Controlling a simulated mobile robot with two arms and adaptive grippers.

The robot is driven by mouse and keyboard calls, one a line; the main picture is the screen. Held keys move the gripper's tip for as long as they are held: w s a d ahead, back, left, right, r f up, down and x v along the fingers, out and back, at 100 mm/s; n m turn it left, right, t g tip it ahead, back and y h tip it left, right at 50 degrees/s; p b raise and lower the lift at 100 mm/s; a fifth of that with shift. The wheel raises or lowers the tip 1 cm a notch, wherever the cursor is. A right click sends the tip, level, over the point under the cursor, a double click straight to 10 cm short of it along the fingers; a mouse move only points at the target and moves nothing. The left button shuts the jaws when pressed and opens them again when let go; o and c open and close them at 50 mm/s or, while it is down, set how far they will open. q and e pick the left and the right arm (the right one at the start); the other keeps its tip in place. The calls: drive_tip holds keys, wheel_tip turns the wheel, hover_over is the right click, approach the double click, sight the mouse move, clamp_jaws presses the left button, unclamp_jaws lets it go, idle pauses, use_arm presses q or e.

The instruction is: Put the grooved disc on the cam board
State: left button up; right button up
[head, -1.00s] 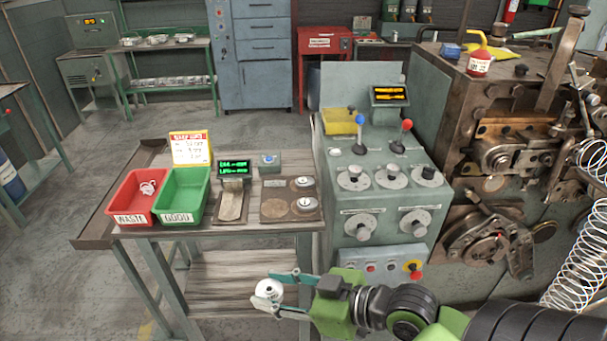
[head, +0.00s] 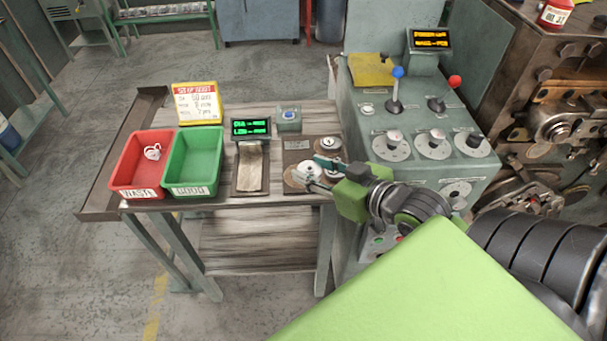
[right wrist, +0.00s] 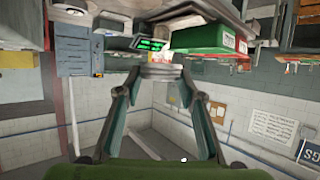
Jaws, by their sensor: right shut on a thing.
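The grooved disc (head: 306,173), pale metal, is between the fingertips of my right gripper (head: 316,173) in the head view. It also shows edge-on at the fingertips in the right wrist view (right wrist: 161,73). The gripper is shut on it. The disc appears over the near left part of the cam board (head: 294,155), a brown board on the right end of the table. Whether it touches the board, I cannot tell. Another metal disc (head: 330,143) sits at the board's far right. The board's near right part is partly hidden by my gripper. My left gripper is not in view.
Left of the board stand a green-lit display (head: 251,128) with a tan pad, a green bin (head: 194,185) and a red bin (head: 132,186) holding a pale coil. A small button box (head: 289,121) stands behind the board. The control console (head: 395,108) with levers and knobs rises close to the right.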

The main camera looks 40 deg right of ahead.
sight(315, 164)
drive_tip(key=w, duration=0.1)
drive_tip(key=w+d, duration=0.1)
drive_tip(key=w+f+p, duration=0.1)
drive_tip(key=shift+w+d+f, duration=0.1)
drive_tip(key=shift+w+d, duration=0.05)
drive_tip(key=shift+w, duration=0.2)
drive_tip(key=w+f, duration=0.1)
drive_tip(key=w+d+f, duration=0.1)
drive_tip(key=w+f, duration=0.2)
drive_tip(key=f, duration=0.1)
drive_tip(key=shift+w+d+p, duration=0.2)
drive_tip(key=shift+d+p, duration=0.1)
drive_tip(key=shift+d, duration=0.05)
drive_tip(key=shift+w+d+f, duration=0.2)
drive_tip(key=shift+w+f, duration=0.35)
drive_tip(key=shift+f, duration=0.25)
wheel_tip(315, 164, down, 2)
drive_tip(key=shift+f+p, duration=0.1)
drive_tip(key=shift+p, duration=0.3)
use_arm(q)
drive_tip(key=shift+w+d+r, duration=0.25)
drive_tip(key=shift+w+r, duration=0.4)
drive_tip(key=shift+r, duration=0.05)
use_arm(e)
drive_tip(key=shift+f, duration=0.45)
drive_tip(key=shift+f, duration=0.1)
drive_tip(key=o, duration=1.3)
drive_tip(key=shift+f, duration=0.1)
